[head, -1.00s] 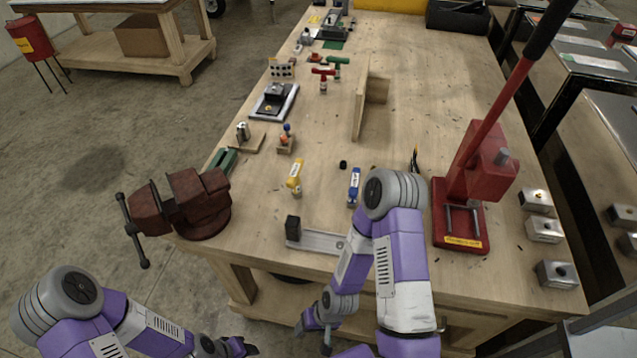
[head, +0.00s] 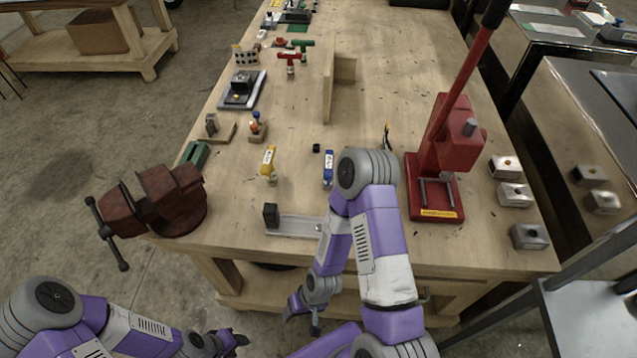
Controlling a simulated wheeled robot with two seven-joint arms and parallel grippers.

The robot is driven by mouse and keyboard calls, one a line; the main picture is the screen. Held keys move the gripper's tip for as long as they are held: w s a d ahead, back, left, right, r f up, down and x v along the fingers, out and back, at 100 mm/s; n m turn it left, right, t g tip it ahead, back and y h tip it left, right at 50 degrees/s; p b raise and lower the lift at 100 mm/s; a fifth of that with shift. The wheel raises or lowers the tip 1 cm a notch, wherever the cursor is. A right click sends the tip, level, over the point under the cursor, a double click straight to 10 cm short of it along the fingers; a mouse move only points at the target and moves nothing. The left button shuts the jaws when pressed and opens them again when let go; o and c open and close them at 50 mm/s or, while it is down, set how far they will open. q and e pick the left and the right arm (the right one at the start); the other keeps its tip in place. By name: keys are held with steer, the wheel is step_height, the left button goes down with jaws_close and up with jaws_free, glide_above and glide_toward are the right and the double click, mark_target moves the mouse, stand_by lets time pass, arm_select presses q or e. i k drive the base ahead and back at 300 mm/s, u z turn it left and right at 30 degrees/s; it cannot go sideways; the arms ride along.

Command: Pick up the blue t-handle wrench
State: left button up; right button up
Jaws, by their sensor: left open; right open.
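The blue t-handle wrench (head: 328,168) stands on the wooden workbench (head: 290,172), just left of my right arm's grey elbow joint. Its lower end is close to my arm in the picture. My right gripper (head: 301,314) is open and empty, low in front of the bench's front edge and well below the wrench in the picture. My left gripper (head: 240,340) is open and empty at the bottom of the view, away from the bench top. A yellow t-handle (head: 268,161) stands left of the blue one. Red (head: 290,58) and green (head: 304,44) t-handles stand farther back.
A red vise (head: 155,202) is at the bench's front left corner. A red arbor press (head: 450,150) stands at the right. An upright wooden board (head: 329,88) stands behind the wrench. A metal rail with a black block (head: 271,215) lies at the front edge.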

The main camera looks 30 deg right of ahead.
mark_target(328, 175)
steer(key=z, duration=1.85)
steer(key=k, duration=0.8)
steer(key=u, duration=0.75)
steer(key=i, duration=0.5)
steer(key=z, duration=0.05)
